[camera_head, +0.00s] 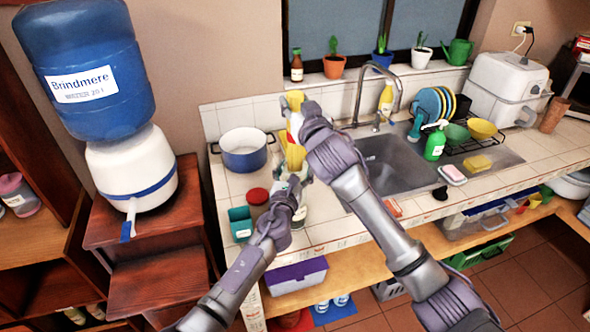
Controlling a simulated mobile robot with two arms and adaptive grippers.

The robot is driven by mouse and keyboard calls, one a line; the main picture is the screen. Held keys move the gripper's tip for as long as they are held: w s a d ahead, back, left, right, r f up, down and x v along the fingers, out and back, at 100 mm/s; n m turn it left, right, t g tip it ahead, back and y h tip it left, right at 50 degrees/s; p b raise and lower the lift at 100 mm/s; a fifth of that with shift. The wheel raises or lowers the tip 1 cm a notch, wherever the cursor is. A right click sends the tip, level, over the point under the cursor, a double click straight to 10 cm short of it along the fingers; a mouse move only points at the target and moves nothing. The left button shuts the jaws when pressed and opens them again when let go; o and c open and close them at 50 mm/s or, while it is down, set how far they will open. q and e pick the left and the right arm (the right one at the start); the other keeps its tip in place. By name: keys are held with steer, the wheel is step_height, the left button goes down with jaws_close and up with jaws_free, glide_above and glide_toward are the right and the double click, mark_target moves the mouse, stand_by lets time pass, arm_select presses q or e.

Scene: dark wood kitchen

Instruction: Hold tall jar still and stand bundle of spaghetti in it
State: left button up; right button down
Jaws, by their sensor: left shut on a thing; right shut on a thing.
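A yellow bundle of spaghetti (294,156) is upright in the middle of the counter, its top (294,99) rising above my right gripper (297,127). My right gripper is shut on it. My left gripper (290,184) is lower and is shut on what looks like the tall jar, mostly hidden behind the gripper and wrist. A pale part, probably the jar's lower side (301,211), shows right of my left wrist. The bundle's lower end goes down behind my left gripper; I cannot tell whether it is inside the jar or just above it.
A blue and white pot (244,152) stands behind on the left. A red-lidded jar (256,203) and a teal box (240,222) are close left of my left gripper. The sink (385,165) and faucet (375,85) are right.

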step_height(320, 180, down, 8)
steer(key=shift+f, duration=0.2)
steer(key=c, duration=0.6)
jaws_free()
steer(key=shift+c, duration=0.2)
stand_by(0.7)
steer(key=shift+f, duration=0.1)
steer(key=v, duration=1.2)
arm_select(q)
steer(key=o, duration=1.3)
steer(key=shift+o, duration=0.2)
steer(key=v, duration=1.2)
